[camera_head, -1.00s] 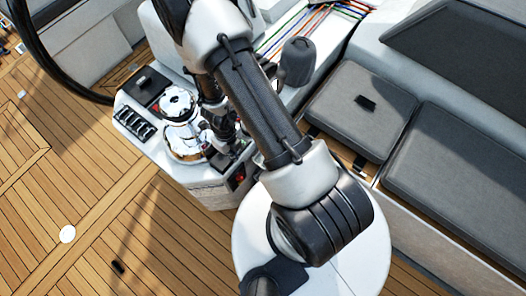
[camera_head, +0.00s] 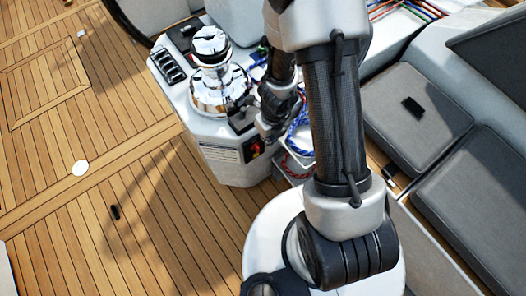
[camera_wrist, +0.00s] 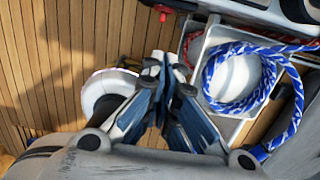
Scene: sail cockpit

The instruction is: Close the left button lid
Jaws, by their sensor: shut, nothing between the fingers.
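A small dark control panel with a red button (camera_head: 256,147) sits on the front corner of the white console (camera_head: 225,170). A dark flap-like piece (camera_head: 241,122) stands just above it, beside the chrome winch; I cannot tell for sure whether it is the left button lid. My gripper (camera_head: 272,134) is close to the right of this panel, partly hidden by my own arm. In the wrist view my gripper (camera_wrist: 160,68) is shut and empty, its fingertips together. A red button (camera_wrist: 163,13) shows beyond the tips, at the top edge. No lid is clear there.
The chrome winch (camera_head: 219,90) stands on the console left of my gripper. A bin with a coiled blue rope (camera_wrist: 222,70) is right of the fingers. Grey cushions (camera_head: 417,115) lie at right; the wooden deck (camera_head: 90,215) is open at left.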

